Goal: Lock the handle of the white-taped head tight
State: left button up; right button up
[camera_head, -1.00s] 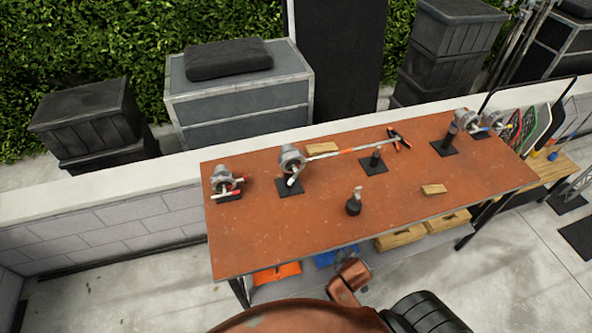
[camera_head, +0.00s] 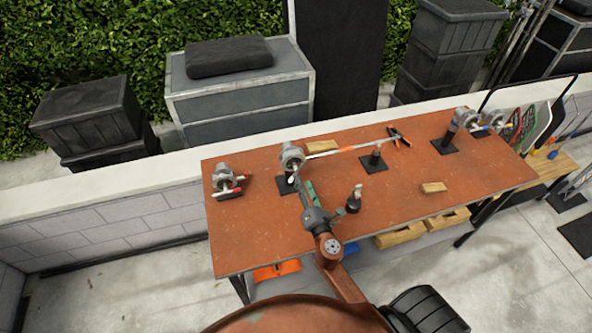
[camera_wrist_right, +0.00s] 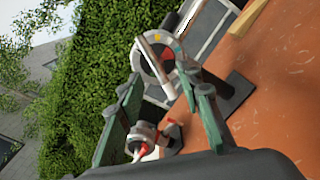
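A grey round grip head (camera_head: 291,157) stands on a black base plate at the middle left of the table. In the right wrist view this head (camera_wrist_right: 154,62) shows a pale, white-wrapped handle sloping across its front. A long rod (camera_head: 345,149) runs right from the head. My right gripper (camera_head: 302,187) is just in front of the head, by its handle. In the wrist view the green fingers (camera_wrist_right: 163,92) are wide apart, with the handle's lower end in the gap; whether they touch cannot be told. My left gripper is not in view.
A second head with red-tipped handles (camera_head: 226,180) stands at the left and shows in the wrist view (camera_wrist_right: 147,138). A dark upright post (camera_head: 354,200) stands right of my gripper.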

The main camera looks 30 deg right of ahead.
aim_at(297, 170)
jog(key=shift+n, duration=0.3)
jog(key=x, duration=0.7)
jog(key=shift+w+a+p, duration=0.25)
jog(key=shift+w+p, duration=0.1)
jog(key=shift+w, duration=0.1)
jog(key=shift+c, duration=0.7)
grip_shut()
